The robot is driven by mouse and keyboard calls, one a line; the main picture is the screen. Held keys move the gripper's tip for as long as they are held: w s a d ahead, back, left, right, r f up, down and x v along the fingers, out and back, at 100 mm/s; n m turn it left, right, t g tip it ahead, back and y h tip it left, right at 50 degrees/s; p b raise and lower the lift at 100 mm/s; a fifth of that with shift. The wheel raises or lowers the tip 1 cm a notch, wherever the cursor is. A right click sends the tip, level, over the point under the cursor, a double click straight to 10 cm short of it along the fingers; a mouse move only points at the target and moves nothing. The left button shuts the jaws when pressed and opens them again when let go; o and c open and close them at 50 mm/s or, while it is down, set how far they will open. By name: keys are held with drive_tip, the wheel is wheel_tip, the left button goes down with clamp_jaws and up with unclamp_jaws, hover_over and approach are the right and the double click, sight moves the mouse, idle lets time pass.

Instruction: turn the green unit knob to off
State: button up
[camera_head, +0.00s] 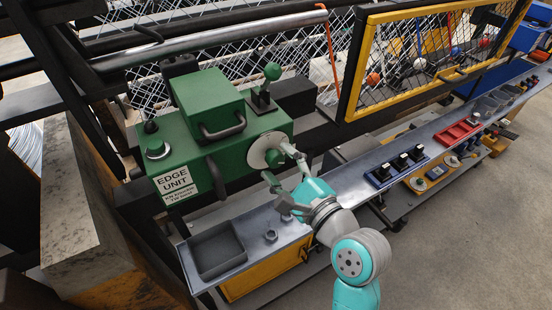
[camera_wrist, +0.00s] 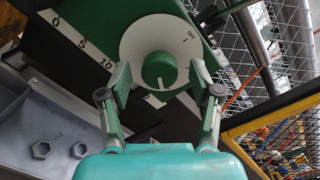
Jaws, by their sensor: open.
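The green edge unit (camera_head: 240,150) stands at the left of the head view. A pale round dial (camera_head: 257,153) with a green knob at its centre is on its right end. In the wrist view the pale dial (camera_wrist: 133,44) carries dark marks, and the green knob (camera_wrist: 159,70) shows a white line at its lower edge. My gripper (camera_head: 278,163) is at this dial, open and empty. In the wrist view its fingers (camera_wrist: 162,84) stand on either side of the knob, with gaps to it. Contact with the dial's rim cannot be told.
A second green-topped knob (camera_head: 157,148) and a green ball lever (camera_head: 272,72) are on the unit. A grey tray (camera_head: 216,250) and hex nuts (camera_head: 270,235) lie on the metal shelf below. A yellow mesh frame (camera_head: 350,85) stands to the right. Black switches (camera_head: 401,162) line the shelf.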

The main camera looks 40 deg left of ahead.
drive_tip(key=shift+x, duration=0.85)
drive_tip(key=c, duration=1.2)
drive_tip(key=shift+o, duration=0.2)
